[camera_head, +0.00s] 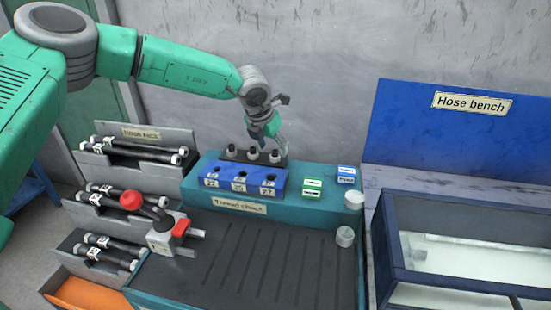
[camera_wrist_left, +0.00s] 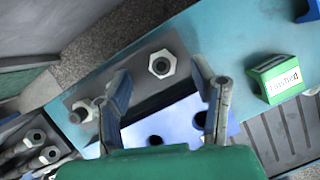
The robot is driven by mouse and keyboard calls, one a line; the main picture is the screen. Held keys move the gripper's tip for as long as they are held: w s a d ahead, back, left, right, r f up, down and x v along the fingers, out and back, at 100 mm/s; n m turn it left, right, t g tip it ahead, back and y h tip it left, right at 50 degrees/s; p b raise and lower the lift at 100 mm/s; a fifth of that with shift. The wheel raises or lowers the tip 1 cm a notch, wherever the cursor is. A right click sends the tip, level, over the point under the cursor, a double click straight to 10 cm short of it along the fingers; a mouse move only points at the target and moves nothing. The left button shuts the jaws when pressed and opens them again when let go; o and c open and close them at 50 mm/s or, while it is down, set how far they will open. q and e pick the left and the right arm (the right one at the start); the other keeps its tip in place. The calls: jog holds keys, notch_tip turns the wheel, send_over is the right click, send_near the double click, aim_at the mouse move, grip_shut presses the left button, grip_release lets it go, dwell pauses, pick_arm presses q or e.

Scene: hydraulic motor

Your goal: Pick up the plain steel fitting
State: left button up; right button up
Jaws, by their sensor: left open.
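Several fittings stand in a row on a dark strip at the back of the teal bench; the right one (camera_head: 275,156) and the middle one (camera_head: 253,154) show in the head view. In the left wrist view, a silver hex fitting (camera_wrist_left: 162,64) with a dark bore appears between the fingertips, and another hex fitting (camera_wrist_left: 84,111) lies left of the left finger. I cannot tell which one is plain steel. My left gripper (camera_head: 272,141) is open and empty above the row's right end; it also shows in the left wrist view (camera_wrist_left: 159,72).
A blue labelled block (camera_head: 242,181) with holes sits just in front of the fittings. A hose rack (camera_head: 160,134) stands left; the grooved bench top is mostly clear.

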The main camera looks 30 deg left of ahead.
aim_at(274, 150)
pick_arm(q)
jog(key=x, duration=0.3)
grip_shut()
